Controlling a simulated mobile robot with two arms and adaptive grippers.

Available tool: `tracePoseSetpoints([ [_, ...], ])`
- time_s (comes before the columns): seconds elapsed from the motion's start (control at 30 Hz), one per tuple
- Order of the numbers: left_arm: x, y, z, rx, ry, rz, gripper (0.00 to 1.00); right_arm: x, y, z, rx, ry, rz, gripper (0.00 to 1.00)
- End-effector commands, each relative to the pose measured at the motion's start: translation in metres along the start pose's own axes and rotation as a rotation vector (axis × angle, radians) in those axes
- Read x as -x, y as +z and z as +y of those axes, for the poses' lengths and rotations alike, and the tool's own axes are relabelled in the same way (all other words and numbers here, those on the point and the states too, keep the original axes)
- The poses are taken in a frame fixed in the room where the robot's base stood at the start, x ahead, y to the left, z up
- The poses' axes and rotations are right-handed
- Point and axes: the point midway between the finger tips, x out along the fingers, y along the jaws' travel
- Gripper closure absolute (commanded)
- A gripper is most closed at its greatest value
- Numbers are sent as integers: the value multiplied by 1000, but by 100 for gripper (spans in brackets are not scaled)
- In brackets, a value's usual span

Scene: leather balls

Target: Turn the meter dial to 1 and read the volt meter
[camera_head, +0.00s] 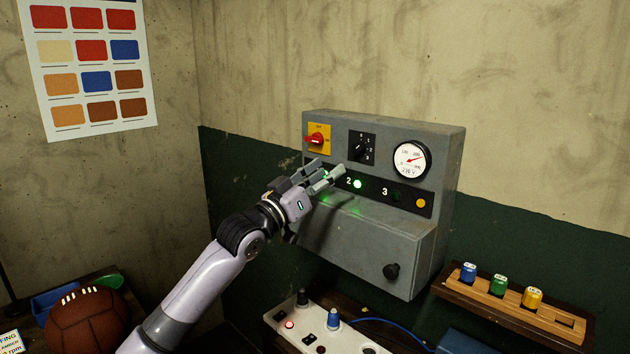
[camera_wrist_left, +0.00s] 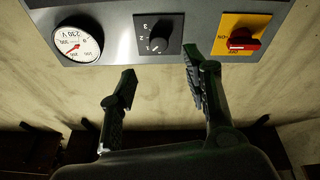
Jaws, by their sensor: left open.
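The grey meter panel (camera_head: 375,225) is on the wall. Its black selector dial (camera_head: 361,148) sits on a black plate with small numerals; I cannot tell which one it points at. In the left wrist view the dial (camera_wrist_left: 157,44) appears upside down, just beyond my fingers. The round white volt meter (camera_head: 411,160) is right of the dial, marked 230 V, its red needle pointing right and slightly up. My left gripper (camera_head: 319,173) is open and empty, in front of the panel, below and left of the dial. My right gripper is not in view.
A red switch (camera_head: 317,139) on a yellow plate sits left of the dial. Below are a lit green lamp (camera_head: 357,183) and an orange lamp (camera_head: 421,203). A control box (camera_head: 325,330) and a wooden rack (camera_head: 510,306) stand below.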

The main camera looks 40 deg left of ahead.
Motion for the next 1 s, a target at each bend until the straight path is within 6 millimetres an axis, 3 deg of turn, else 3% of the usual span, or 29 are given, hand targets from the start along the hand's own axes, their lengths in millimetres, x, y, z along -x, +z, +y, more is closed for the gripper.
tracePoseSetpoints([
  [0.1,16,1,0,0,0,-2,55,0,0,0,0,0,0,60],
  [0.3,28,0,0,0,1,0,55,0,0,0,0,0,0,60],
  [0.9,30,0,0,0,1,0,55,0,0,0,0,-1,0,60],
  [1.0,32,8,1,-2,-2,-18,55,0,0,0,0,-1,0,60],
])
